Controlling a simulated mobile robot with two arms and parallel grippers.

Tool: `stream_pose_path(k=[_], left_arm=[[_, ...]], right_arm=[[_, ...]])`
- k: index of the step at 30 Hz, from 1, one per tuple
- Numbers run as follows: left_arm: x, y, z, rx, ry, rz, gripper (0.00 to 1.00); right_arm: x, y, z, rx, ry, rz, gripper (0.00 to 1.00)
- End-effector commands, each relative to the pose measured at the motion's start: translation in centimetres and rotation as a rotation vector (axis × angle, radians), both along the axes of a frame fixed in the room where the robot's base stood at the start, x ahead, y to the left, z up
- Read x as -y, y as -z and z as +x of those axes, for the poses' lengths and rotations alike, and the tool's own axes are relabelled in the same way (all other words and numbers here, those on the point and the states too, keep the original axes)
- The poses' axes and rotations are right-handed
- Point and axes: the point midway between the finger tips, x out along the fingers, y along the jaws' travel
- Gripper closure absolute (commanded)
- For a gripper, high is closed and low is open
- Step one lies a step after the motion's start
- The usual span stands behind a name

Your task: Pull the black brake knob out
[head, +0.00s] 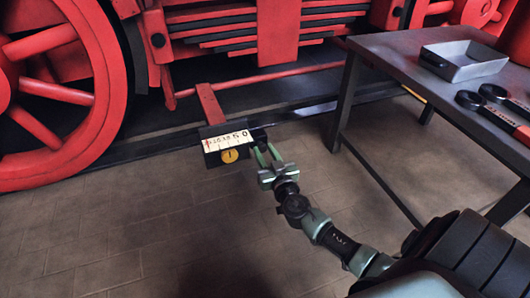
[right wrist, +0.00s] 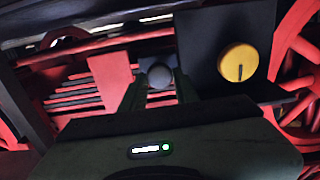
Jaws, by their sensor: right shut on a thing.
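The black brake knob (right wrist: 160,76) is a round dark ball in the right wrist view, beside a black box (right wrist: 203,58) with a yellow dial (right wrist: 238,63). In the head view the box (head: 213,155) is on a red bracket, with a white scale (head: 227,141) on top and the yellow dial (head: 230,156) on its front. My right gripper (head: 266,153) is at the box's right side. Its fingers (right wrist: 160,88) are closed on the knob from both sides and partly hide it in the head view. My left gripper is not in view.
A red spoked wheel (head: 105,85) stands at the left, with red leaf springs (head: 278,30) behind. A dark metal table (head: 395,85) at the right holds a grey tray (head: 462,62) and black-headed tools (head: 480,102). The paved floor below the box is clear.

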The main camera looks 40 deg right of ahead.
Motion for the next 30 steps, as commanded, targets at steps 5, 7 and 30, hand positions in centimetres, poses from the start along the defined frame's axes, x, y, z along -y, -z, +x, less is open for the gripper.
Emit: stream_pose_path(k=[5,7,30], left_arm=[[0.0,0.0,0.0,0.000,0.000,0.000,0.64],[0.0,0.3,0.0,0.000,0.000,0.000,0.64],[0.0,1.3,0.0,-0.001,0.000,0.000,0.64]], right_arm=[[0.0,0.0,0.0,0.000,0.000,0.000,1.00],[-0.1,0.2,-0.4,-0.001,0.000,0.001,1.00],[-0.7,0.0,-2.8,0.000,-0.001,0.000,0.48]])
